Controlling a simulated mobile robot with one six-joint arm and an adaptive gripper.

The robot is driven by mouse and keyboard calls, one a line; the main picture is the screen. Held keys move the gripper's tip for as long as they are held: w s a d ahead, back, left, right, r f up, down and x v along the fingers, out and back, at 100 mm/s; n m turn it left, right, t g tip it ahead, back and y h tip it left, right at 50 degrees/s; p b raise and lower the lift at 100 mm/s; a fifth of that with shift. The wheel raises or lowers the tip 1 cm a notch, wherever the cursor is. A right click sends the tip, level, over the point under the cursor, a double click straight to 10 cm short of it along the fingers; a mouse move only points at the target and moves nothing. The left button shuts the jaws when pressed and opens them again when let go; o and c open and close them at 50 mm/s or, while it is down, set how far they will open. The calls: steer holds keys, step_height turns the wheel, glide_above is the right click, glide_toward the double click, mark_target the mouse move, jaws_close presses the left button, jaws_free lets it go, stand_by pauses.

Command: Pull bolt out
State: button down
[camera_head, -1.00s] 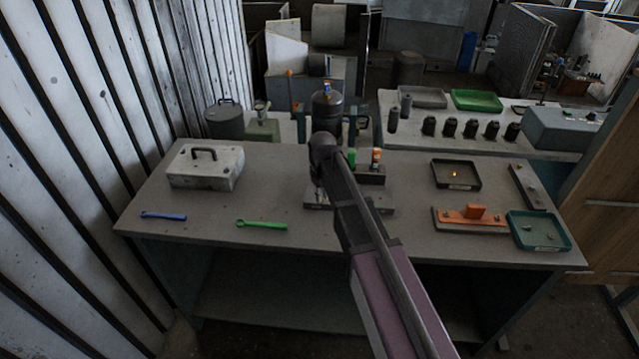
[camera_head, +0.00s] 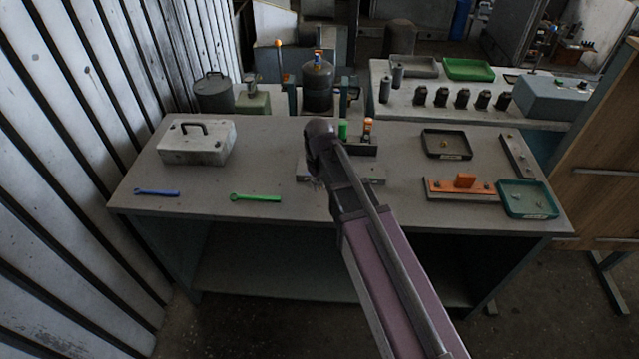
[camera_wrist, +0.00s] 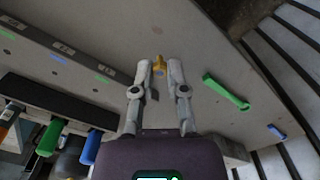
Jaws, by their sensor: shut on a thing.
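My gripper (camera_wrist: 160,68) is shut on a small brass-yellow bolt (camera_wrist: 159,62), held between the fingertips in the wrist view. The bolt shows against bare tabletop, beside the metal plate (camera_wrist: 72,54) with its pale labels and coloured marks. It appears apart from the plate; its height above the table I cannot tell. In the head view my gripper (camera_head: 317,184) points down in front of the grey plate (camera_head: 368,174), and my arm hides part of it. The bolt cannot be made out there.
A black tool rack (camera_wrist: 45,97) with coloured handles stands behind the plate. A green wrench (camera_head: 256,198) and blue wrench (camera_head: 157,192) lie left. A black tray (camera_head: 447,154), an orange fixture (camera_head: 465,183) and a teal tray (camera_head: 528,212) are right. The front middle tabletop is clear.

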steer(key=shift+r, duration=0.15)
steer(key=shift+r+p, duration=2.4)
steer(key=shift+p, duration=0.15)
